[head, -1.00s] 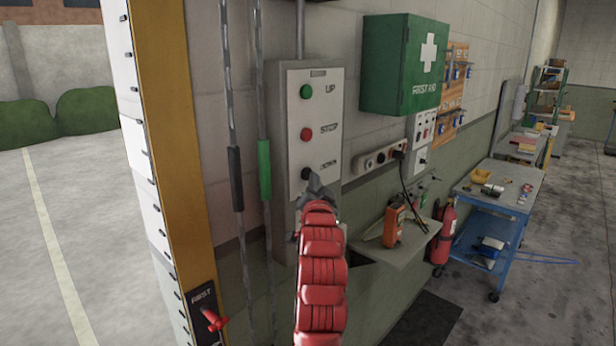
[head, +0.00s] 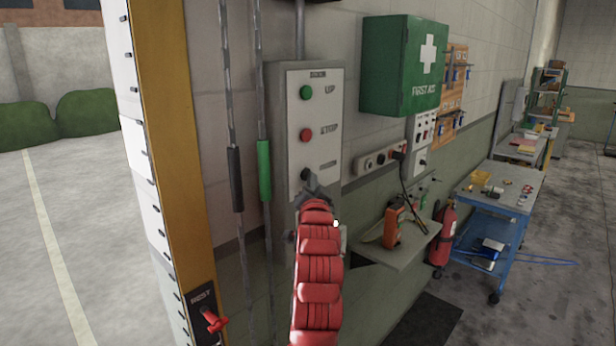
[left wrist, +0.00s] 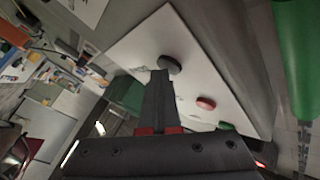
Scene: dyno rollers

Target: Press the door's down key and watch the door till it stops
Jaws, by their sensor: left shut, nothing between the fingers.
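The door's control box (head: 307,130) is on the wall, with a green UP key (head: 306,92), a red STOP key (head: 306,135) and a black down key (head: 306,173) at the bottom. My left gripper (head: 311,184) is shut and empty, its tips right at the down key, partly covering its lower edge. In the left wrist view, the shut fingertips (left wrist: 159,74) are beside the black key (left wrist: 168,64); I cannot tell whether they touch or press it. The doorway is open at the left; I cannot make out the door panel. My right gripper is not in view.
Chains with a black grip (head: 236,180) and a green grip (head: 264,170) hang left of the box, beside the yellow door post (head: 175,120). A small shelf (head: 415,245) with an orange device (head: 391,228) juts out to the right. A blue cart (head: 492,225) stands farther right.

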